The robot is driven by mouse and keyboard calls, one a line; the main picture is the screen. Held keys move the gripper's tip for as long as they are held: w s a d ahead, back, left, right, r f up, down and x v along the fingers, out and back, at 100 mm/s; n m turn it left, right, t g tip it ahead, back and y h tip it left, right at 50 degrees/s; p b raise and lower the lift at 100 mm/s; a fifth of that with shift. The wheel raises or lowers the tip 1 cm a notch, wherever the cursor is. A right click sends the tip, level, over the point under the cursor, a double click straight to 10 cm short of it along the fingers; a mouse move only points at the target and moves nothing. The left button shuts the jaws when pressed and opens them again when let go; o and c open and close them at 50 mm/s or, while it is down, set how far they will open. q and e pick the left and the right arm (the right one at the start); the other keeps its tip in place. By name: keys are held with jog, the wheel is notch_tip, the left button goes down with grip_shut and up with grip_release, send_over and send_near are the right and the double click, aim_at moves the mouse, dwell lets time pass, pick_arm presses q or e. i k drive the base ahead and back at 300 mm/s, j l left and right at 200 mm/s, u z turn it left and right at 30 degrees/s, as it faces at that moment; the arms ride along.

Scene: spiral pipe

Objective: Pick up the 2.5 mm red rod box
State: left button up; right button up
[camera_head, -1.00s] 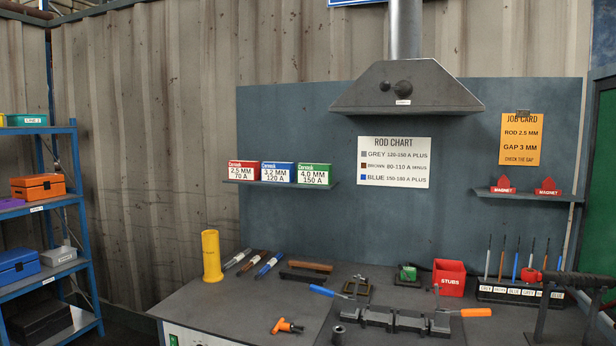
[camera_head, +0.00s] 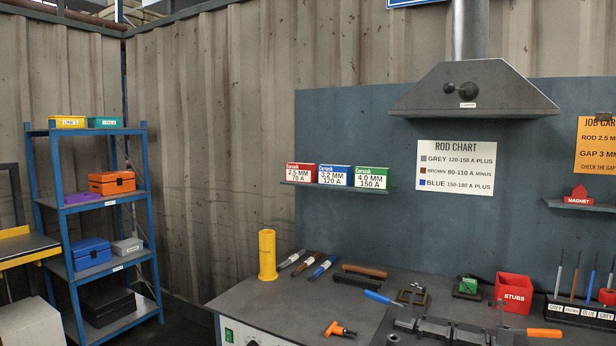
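The red 2.5 mm rod box (camera_head: 301,175) stands at the left end of a small wall shelf (camera_head: 336,187) on the dark backboard. The blue 3.2 mm box (camera_head: 335,176) is just to its right, and the green 4.0 mm box (camera_head: 371,178) is to the right of that. All three are upright with their white labels facing me. Neither of my grippers shows in this view.
Below is a workbench (camera_head: 240,298) with a yellow cylinder (camera_head: 267,255), several rods, clamps and a red stubs bin (camera_head: 513,292). A blue shelf rack (camera_head: 100,209) stands at the left. A grey hood (camera_head: 474,90) hangs right of the boxes.

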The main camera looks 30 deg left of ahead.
aim_at(295, 172)
jog(key=i+j+u, duration=0.2)
jog(key=j+u, duration=0.2)
jog(key=i+j+u, duration=0.2)
jog(key=u, duration=0.15)
jog(key=i+j+u, duration=0.25)
jog(key=u, duration=0.15)
jog(key=i+j+u, duration=0.1)
jog(key=i+u, duration=0.25)
jog(key=i+j+u, duration=0.25)
jog(key=u, duration=0.2)
jog(key=i+j+u, duration=0.1)
jog(key=i+u, duration=0.75)
jog(key=i+z, duration=0.25)
jog(key=i, duration=0.2)
jog(key=i+j+z, duration=0.1)
jog(key=i+z, duration=0.15)
jog(key=i, duration=0.2)
jog(key=i+j+z, duration=0.25)
jog(key=i, duration=0.2)
jog(key=i+z, duration=0.15)
jog(key=z, duration=0.3)
jog(key=i+z, duration=0.2)
jog(key=z, duration=0.25)
jog(key=i+z, duration=0.15)
jog(key=z, duration=0.3)
jog(key=i+j+z, duration=0.1)
jog(key=z, duration=0.4)
jog(key=i+j+z, duration=0.15)
jog(key=z, duration=0.3)
